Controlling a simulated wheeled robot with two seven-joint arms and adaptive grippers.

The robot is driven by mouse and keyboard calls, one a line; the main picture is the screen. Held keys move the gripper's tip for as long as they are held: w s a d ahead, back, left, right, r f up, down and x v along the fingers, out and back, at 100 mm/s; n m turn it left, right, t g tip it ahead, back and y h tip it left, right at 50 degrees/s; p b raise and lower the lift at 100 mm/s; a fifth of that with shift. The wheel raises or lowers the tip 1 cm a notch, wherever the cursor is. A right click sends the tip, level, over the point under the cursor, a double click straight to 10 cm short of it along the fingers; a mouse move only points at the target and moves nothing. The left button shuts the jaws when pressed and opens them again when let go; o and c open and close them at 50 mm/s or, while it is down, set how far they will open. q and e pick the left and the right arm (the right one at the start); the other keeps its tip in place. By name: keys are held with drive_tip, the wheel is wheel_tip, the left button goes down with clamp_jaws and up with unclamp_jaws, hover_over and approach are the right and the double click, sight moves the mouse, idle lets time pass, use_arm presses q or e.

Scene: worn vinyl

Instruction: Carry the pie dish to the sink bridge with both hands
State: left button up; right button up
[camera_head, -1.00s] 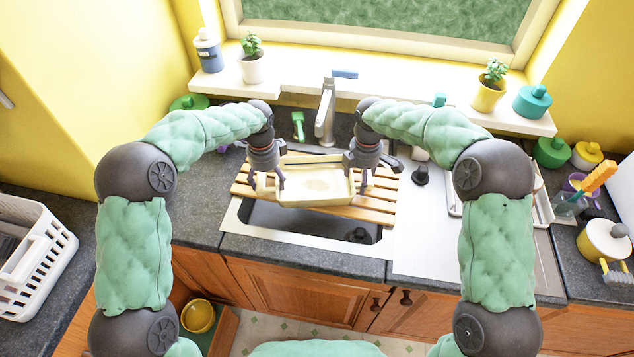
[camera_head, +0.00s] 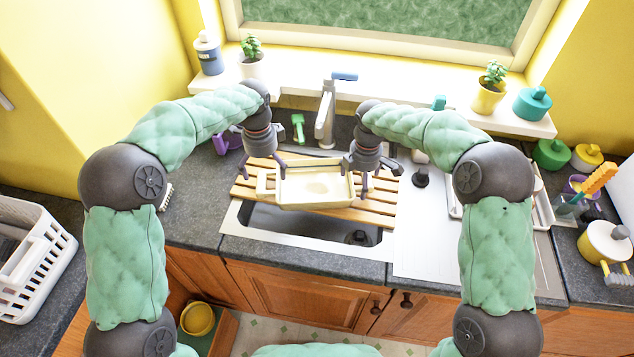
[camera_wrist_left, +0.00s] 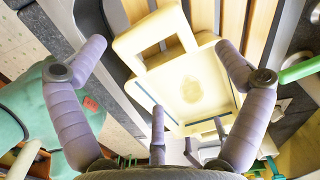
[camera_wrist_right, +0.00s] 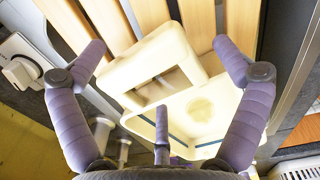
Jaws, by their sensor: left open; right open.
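The cream pie dish (camera_head: 316,187) rests on the slatted wooden sink bridge (camera_head: 376,203), which lies across the sink. My left gripper (camera_head: 265,170) is open above the dish's left handle, apart from it. In the left wrist view the dish (camera_wrist_left: 205,90) and its loop handle (camera_wrist_left: 150,38) show between and beyond the spread fingers. My right gripper (camera_head: 368,184) is open at the dish's right end. In the right wrist view the right handle (camera_wrist_right: 155,65) lies between the open fingers, and I cannot tell whether they touch it.
The tap (camera_head: 326,115) stands behind the bridge, with a green brush (camera_head: 298,127) to its left. A black knob-like item (camera_head: 420,176) is on the right drainer. A white rack (camera_head: 35,262) stands far left. The sink basin (camera_head: 300,221) is open in front of the bridge.

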drive_tip(key=shift+r, duration=0.25)
use_arm(q)
wheel_tip(320, 180, up, 6)
drive_tip(key=shift+f, duration=0.2)
use_arm(e)
wheel_tip(320, 180, up, 12)
drive_tip(key=shift+f, duration=0.25)
idle(0.4)
